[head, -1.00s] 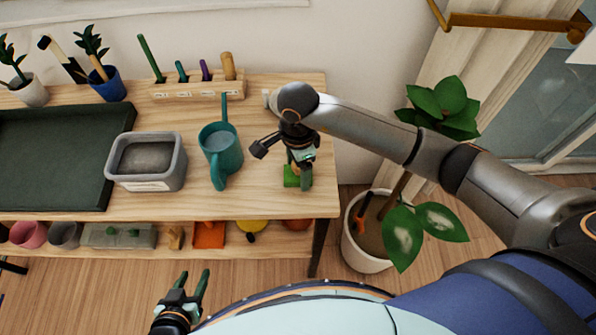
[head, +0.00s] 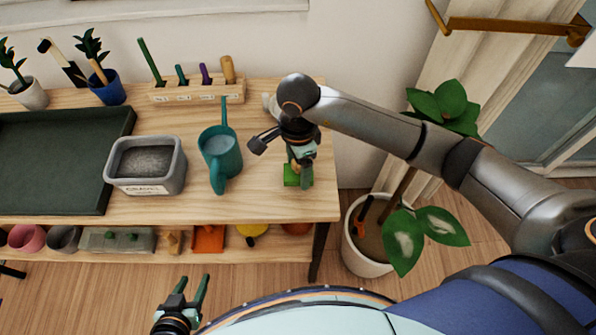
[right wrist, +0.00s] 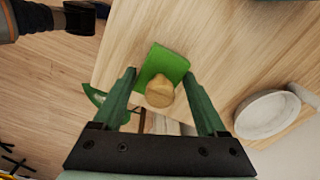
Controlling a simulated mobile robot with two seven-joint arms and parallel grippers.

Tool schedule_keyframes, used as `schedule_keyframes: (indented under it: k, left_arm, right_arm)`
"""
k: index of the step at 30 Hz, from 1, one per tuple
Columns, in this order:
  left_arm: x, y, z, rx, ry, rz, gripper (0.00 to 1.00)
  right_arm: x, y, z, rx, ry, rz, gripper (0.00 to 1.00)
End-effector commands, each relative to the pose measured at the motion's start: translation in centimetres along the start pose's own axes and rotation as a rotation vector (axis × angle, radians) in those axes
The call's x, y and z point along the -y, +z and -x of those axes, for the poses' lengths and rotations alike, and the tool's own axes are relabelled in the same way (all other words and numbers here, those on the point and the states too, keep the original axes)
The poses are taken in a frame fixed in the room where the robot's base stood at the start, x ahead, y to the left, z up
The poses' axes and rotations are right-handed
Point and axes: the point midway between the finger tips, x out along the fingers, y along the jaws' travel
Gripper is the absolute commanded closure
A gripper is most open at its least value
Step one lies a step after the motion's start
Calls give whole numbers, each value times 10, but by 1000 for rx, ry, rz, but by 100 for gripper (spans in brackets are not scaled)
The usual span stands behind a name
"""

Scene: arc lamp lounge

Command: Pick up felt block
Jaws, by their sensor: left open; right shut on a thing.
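The felt block is a green block with a rounded wooden knob, near the right front corner of the wooden table. In the head view its green part (head: 290,175) shows beside my right gripper (head: 300,172), which points down and partly hides it. In the right wrist view the green felt (right wrist: 163,63) and the knob lie between the fingers of my right gripper (right wrist: 160,78), which is shut on the block. I cannot tell whether it touches the tabletop. My left gripper (head: 192,290) is open and empty, low in front of the table.
A teal watering can (head: 221,160) stands left of the block, then a grey gravel bin (head: 147,181) and a dark tray (head: 118,165). A tool rack (head: 200,94) stands behind. A white dish (right wrist: 262,114) shows in the right wrist view. A potted plant (head: 365,255) is right of the table.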

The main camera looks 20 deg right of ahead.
Motion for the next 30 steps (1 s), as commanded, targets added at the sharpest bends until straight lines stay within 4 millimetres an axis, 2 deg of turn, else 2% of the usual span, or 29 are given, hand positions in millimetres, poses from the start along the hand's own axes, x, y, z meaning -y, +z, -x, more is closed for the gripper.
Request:
schedule_keyframes:
  k: [1,9,15,19,24,30]
  left_arm:
    - [0,4,-3,0,0,0,50]
    - [0,6,-6,0,0,0,50]
    - [1,11,-10,0,0,0,50]
    - [1,11,-10,0,0,0,50]
    - [1,12,-11,0,0,0,50]
    - [1,12,-11,0,0,0,50]
  right_arm:
    - [2,0,10,-1,-9,1,80]
    - [-27,48,73,2,-9,9,80]
    - [-52,90,92,1,-6,7,80]
    - [-63,107,101,0,-4,5,80]
    - [-70,119,107,1,-2,2,80]
    - [-72,121,108,0,-1,0,80]
